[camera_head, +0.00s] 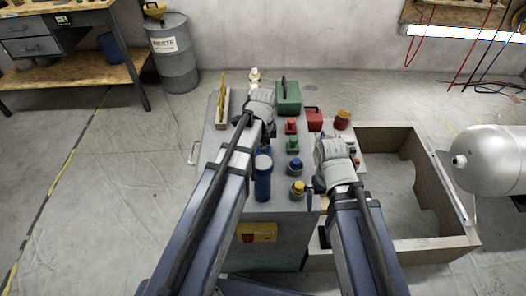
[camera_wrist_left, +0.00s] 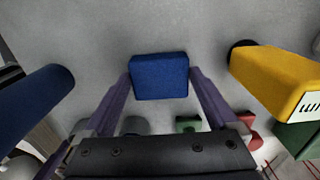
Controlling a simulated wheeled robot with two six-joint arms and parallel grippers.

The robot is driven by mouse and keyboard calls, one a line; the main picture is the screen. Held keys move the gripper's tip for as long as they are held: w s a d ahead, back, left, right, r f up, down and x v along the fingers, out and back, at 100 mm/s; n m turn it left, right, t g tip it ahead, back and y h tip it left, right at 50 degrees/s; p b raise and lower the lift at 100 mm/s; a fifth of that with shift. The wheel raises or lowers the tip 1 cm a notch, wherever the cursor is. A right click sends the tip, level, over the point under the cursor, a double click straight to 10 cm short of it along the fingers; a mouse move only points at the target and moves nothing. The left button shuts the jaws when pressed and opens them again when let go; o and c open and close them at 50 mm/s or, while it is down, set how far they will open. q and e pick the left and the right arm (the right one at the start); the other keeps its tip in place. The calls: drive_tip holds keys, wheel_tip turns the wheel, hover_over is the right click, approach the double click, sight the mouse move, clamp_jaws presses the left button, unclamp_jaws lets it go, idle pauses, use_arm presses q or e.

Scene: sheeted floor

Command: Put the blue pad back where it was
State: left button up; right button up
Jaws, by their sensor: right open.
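A blue pad (camera_wrist_left: 160,77) shows in the left wrist view, between the two purple fingers of my left gripper (camera_wrist_left: 160,70). The fingers lie against its two sides, so the gripper looks shut on it. In the head view my left gripper (camera_head: 261,101) is over the far part of the grey workbench top (camera_head: 228,185), and the pad is hidden there. My right gripper (camera_head: 333,158) is open near the bench's right edge; its fingers are mostly hidden by its own wrist.
Red, green, blue and yellow knobs (camera_head: 297,190) and a blue cylinder (camera_head: 263,185) stand on the bench. A green box (camera_head: 288,94) and a red box (camera_head: 315,118) are at the back. A wooden frame (camera_head: 455,240) and a grey tank (camera_head: 495,162) are to the right.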

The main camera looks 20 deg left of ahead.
use_arm(q)
drive_tip(key=shift+o, duration=0.3)
drive_tip(key=shift+r, duration=0.1)
wheel_tip(320, 180, up, 12)
drive_tip(key=p, duration=1.2)
wheel_tip(320, 180, down, 12)
drive_tip(key=b, duration=1.2)
drive_tip(key=shift+r, duration=0.1)
